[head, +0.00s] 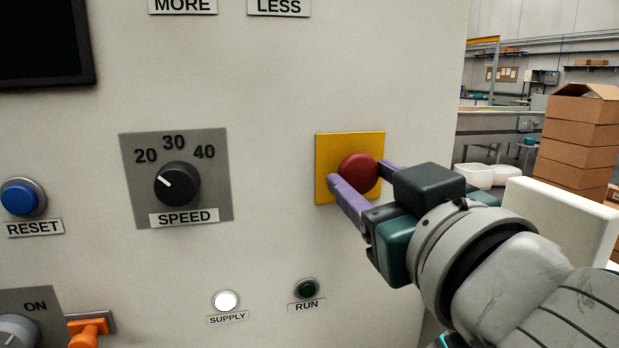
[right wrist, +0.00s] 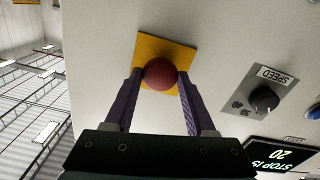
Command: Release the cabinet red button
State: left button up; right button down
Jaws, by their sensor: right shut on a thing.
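The red button (head: 358,172) sits on a yellow square plate (head: 328,142) on the cabinet's pale front (head: 270,90). My right gripper (head: 362,178) has its purple fingers on either side of the button and is shut on it. In the right wrist view, the red button (right wrist: 159,73) lies between the two fingertips (right wrist: 159,78), with the yellow plate (right wrist: 178,50) behind it. My left gripper is not in view.
A speed dial (head: 177,184) is left of the button. Stacked cardboard boxes (head: 578,130) stand at the right, beyond the cabinet edge.

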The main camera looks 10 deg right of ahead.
jog(key=shift+s, duration=0.55)
jog(key=shift+r, duration=0.1)
jog(key=shift+c, duration=1)
grip_release()
jog(key=shift+s, duration=0.1)
jog(key=shift+s, duration=0.1)
